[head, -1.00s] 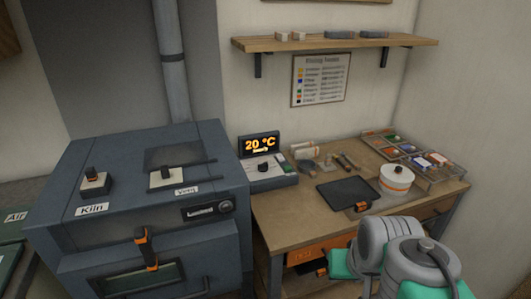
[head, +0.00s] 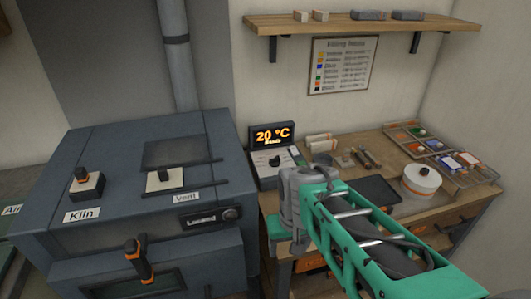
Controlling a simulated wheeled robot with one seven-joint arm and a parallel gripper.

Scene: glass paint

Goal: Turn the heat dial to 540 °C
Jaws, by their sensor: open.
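The heat controller (head: 270,180) stands on the left end of the workbench, beside the kiln. Its display (head: 273,135) reads 20 °C in orange, with a smaller word under it that looks like "Ready". The black heat dial (head: 275,161) sits on the pale sloped face below the display. My green and grey arm reaches in from the lower right, and its grey joint is just in front of the controller, covering part of its lower right side. My gripper cannot be made out; the fingers do not show.
The kiln (head: 130,205), with two knobs on top and an orange-black door handle (head: 138,258), fills the left. On the workbench are a dark tray (head: 368,190), a round white pot (head: 421,178) and a divided colour tray (head: 408,138). A wooden shelf (head: 360,23) hangs above.

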